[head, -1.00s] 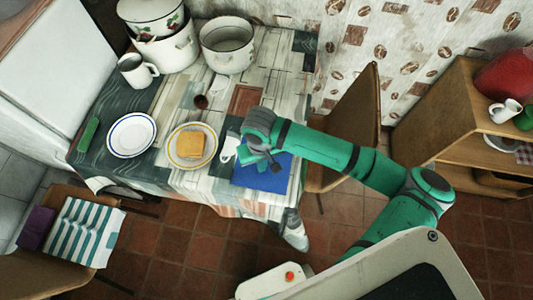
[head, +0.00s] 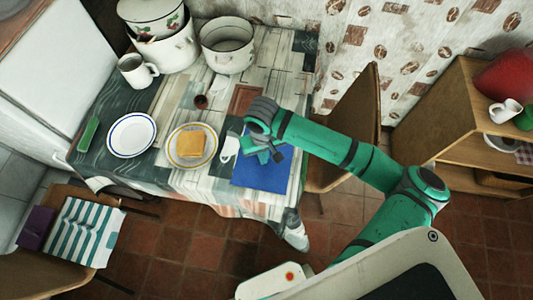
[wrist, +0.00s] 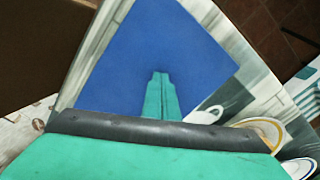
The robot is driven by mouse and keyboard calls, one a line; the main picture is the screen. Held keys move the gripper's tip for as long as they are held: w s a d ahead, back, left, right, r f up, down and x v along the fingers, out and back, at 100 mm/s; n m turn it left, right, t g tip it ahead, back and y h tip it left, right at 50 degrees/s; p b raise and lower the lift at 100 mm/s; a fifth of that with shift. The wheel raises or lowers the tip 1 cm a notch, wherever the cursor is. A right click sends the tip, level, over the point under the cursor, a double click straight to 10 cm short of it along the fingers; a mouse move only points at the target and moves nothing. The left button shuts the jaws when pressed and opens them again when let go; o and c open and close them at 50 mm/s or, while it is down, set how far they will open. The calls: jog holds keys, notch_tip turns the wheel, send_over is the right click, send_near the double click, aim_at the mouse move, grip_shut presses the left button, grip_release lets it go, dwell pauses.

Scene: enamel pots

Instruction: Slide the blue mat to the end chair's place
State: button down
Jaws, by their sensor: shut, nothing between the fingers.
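The blue mat (head: 258,178) lies flat at the right end of the table, near its front edge. It also fills much of the wrist view (wrist: 165,45). My gripper (head: 277,153) is over the mat, its fingers shut and empty. In the wrist view the closed fingers (wrist: 158,78) point onto the blue surface; I cannot tell whether they touch it. A wooden chair (head: 352,118) stands at the table's right end, close to the mat. Another chair (head: 22,272) stands at the lower left.
A white cup (head: 228,148) stands at the mat's left edge. Left of it are a plate with a bread slice (head: 191,146) and an empty plate (head: 131,134). Pots (head: 227,45) and a mug (head: 137,70) stand behind. A striped cloth (head: 84,232) lies on the lower-left chair.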

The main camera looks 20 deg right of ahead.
jog(key=shift+w+d, duration=0.2)
jog(key=shift+w, duration=0.05)
jog(key=shift+w+d+f, duration=0.1)
jog(key=shift+w+d, duration=0.35)
jog(key=shift+w, duration=0.2)
jog(key=shift+w+d, duration=0.45)
jog(key=shift+w, duration=0.2)
jog(key=shift+w, duration=0.1)
jog(key=shift+w+d+f, duration=0.1)
jog(key=shift+w+d, duration=0.35)
jog(key=shift+w, duration=0.2)
jog(key=shift+w+d+f, duration=0.1)
jog(key=shift+w+d, duration=0.35)
jog(key=shift+w, duration=0.15)
jog(key=shift+w+d, duration=0.15)
jog(key=shift+d, duration=0.15)
jog(key=shift+w+d+r, duration=0.1)
jog(key=shift+w+d, duration=0.45)
jog(key=shift+w, duration=0.3)
jog(key=shift+w+d+r, duration=0.1)
jog(key=shift+w+d, duration=0.5)
jog(key=shift+w, duration=0.3)
jog(key=shift+w+d+r, duration=0.1)
jog(key=shift+w+d, duration=0.45)
jog(key=shift+w, duration=0.3)
jog(key=shift+w+d+f, duration=0.1)
jog(key=shift+w+d, duration=0.4)
jog(key=shift+w, duration=0.2)
jog(key=shift+w+d, duration=0.45)
jog(key=shift+w, duration=0.2)
